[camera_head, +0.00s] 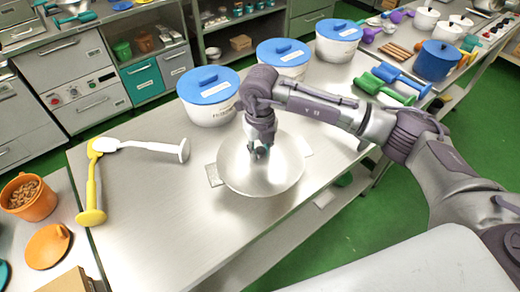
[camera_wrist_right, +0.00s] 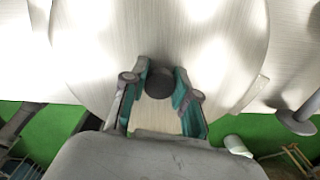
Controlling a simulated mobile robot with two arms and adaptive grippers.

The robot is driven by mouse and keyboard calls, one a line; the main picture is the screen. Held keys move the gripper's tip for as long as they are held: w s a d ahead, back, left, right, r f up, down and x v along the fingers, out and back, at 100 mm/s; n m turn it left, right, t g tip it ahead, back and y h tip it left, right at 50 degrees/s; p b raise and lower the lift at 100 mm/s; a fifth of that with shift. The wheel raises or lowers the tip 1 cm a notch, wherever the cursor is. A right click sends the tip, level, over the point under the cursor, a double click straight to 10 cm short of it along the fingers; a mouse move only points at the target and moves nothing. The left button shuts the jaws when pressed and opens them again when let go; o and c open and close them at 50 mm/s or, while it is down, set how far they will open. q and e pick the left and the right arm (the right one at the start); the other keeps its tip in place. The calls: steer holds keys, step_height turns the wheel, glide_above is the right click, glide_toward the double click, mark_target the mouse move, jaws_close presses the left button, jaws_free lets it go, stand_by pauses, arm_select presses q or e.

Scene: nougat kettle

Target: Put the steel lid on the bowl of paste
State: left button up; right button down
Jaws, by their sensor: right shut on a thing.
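The steel lid (camera_head: 262,178) is a wide, shiny round disc in the middle of the near steel table. It also fills the upper part of the right wrist view (camera_wrist_right: 205,50), with a dark round knob (camera_wrist_right: 159,83) on it. My right gripper (camera_head: 259,152) comes down over the lid's middle and is shut on the knob, with a teal-padded finger on each side in the wrist view (camera_wrist_right: 160,88). The bowl of paste is not visible; I cannot tell whether it is under the lid. Flat pale pieces (camera_head: 213,175) show at the lid's edge. My left gripper is not in view.
White pots with blue lids (camera_head: 208,95) stand behind the lid. Yellow (camera_head: 92,190) and white (camera_head: 150,148) tools lie left, and green tools (camera_head: 397,80) right. An orange pot (camera_head: 32,200) stands on the left counter. The table (camera_head: 150,215) is bare at the front left.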

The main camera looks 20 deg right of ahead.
stand_by(0.3)
steer(key=c, duration=0.8)
jaws_free()
steer(key=shift+o, duration=0.3)
steer(key=o, duration=0.5)
steer(key=shift+r, duration=0.15)
steer(key=shift+r+p, duration=1.85)
steer(key=shift+r, duration=1.55)
